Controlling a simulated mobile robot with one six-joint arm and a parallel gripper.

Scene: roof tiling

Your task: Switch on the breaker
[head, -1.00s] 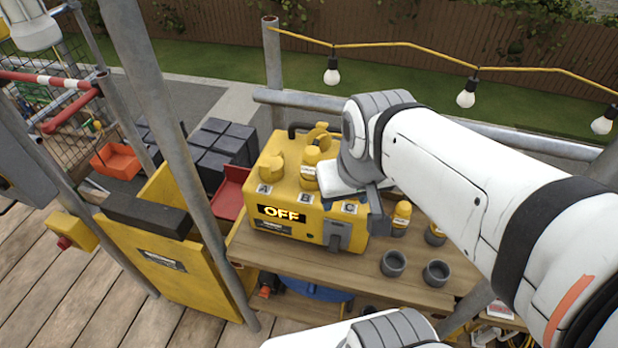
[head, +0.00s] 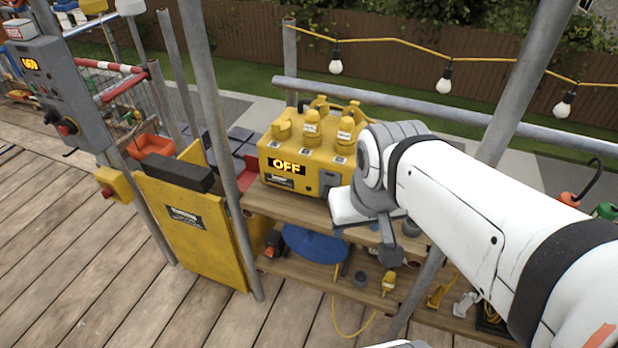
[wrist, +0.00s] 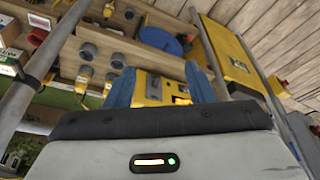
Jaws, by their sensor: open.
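A yellow power box (head: 318,160) with a lit OFF display (head: 286,166) stands on a wooden shelf unit. A grey switch cover or lever (head: 328,182) sits at the right of its front; I cannot tell its exact position. Yellow plugs (head: 312,128) stand on top. My gripper (wrist: 162,88) shows in the wrist view as two blue fingers, open and apart, with the yellow box (wrist: 152,88) beyond the gap and nothing held. In the head view my wrist is in front of and right of the box, apart from it; the fingertips are not clearly visible there.
A grey control panel (head: 62,92) with a display and red knob is at the left. A yellow board (head: 195,225) and steel scaffold poles (head: 208,110) stand beside the shelf. Grey cups and plugs lie on the lower shelf. The plank floor at left is clear.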

